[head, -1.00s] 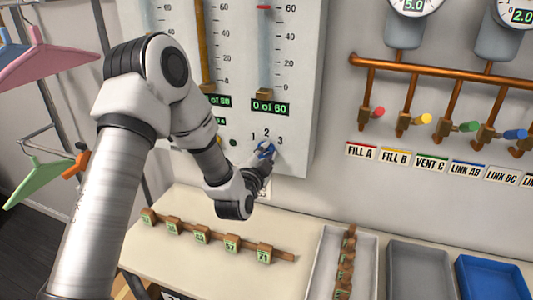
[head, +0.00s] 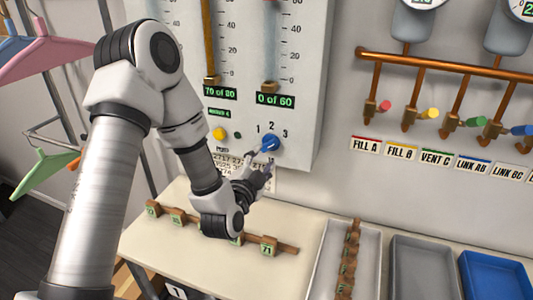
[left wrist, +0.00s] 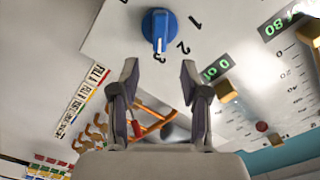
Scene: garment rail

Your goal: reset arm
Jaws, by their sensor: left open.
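My left arm comes in from the left, and its left gripper (head: 259,163) is just below the blue selector knob (head: 270,143) on the pale panel (head: 308,100). In the left wrist view the left gripper (left wrist: 159,72) is open with nothing between its fingers. The blue knob (left wrist: 158,28) is beyond the fingertips and apart from them. Its white mark points toward the 3. My right gripper is not in view.
The panel displays read 70 of 80 (head: 220,92) and 0 of 60 (head: 275,100). A table (head: 150,250) below holds a wooden rail with numbered tags and a white tray (head: 318,270). Grey (head: 422,248) and blue (head: 492,262) bins stand right. Hangers (head: 50,50) hang left. Copper pipes (head: 450,66) with valves run right.

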